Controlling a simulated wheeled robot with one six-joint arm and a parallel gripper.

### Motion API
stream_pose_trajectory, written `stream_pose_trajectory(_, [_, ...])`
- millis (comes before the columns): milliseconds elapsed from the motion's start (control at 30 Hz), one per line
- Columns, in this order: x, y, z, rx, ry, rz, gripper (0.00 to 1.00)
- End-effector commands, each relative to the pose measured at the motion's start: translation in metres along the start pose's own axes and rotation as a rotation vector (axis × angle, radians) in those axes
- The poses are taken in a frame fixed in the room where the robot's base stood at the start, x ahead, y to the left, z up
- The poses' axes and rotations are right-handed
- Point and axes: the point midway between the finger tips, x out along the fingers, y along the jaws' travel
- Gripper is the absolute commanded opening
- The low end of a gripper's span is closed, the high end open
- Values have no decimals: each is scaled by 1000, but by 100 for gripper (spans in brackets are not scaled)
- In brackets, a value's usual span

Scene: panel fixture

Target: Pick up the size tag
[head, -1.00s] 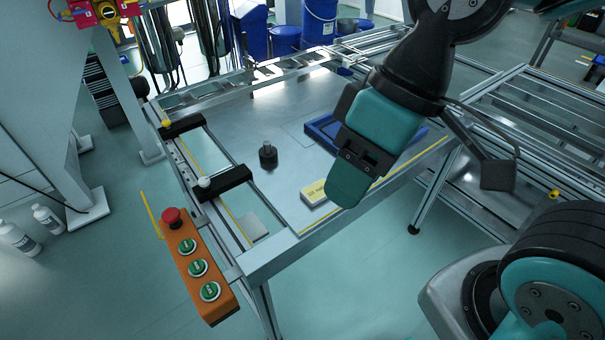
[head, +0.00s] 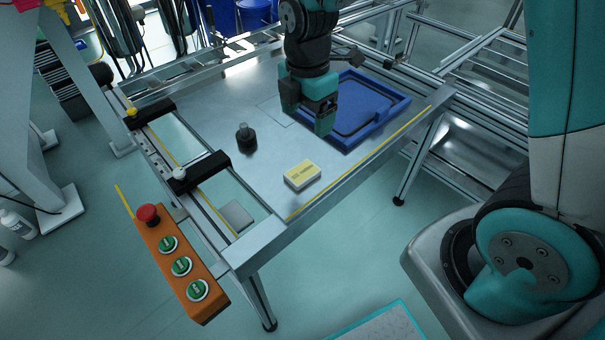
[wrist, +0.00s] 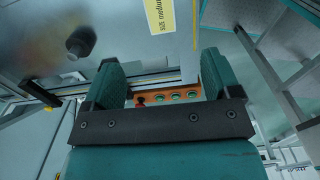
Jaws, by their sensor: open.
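The size tag looks to be the small white block with a yellow printed top (head: 302,175), lying flat near the front edge of the metal table (head: 215,105). In the wrist view the tag (wrist: 160,14) is at the top edge, partly cut off, beyond the fingers. My gripper (head: 308,112) is above the table, over the left side of the blue tray, behind and apart from the tag. In the wrist view the gripper's teal fingers (wrist: 165,78) are spread wide with nothing between them.
A blue tray (head: 398,107) lies on the table's right side. A dark round knob-like part (head: 246,138) stands left of the tag. Black brackets (head: 200,170) sit on the left rail. An orange button box (head: 180,268) hangs at the front left corner. Bare table surrounds the tag.

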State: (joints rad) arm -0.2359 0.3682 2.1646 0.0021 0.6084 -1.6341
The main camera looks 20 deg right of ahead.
Motion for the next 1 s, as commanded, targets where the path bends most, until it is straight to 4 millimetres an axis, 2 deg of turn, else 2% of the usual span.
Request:
stream_pose_trajectory(33, [15, -1, 0, 1, 1, -6, 83])
stream_pose_trajectory(300, [75, -2, 0, 5, 2, -6, 83])
stream_pose_trajectory(400, [89, -1, 0, 5, 2, -3, 83])
stream_pose_trajectory(633, [105, -1, -2, 4, 2, -2, 83])
stream_pose_trajectory(833, [136, 1, -10, 4, 2, -4, 83])
stream_pose_trajectory(1000, [150, 1, -10, 5, 2, -2, 83])
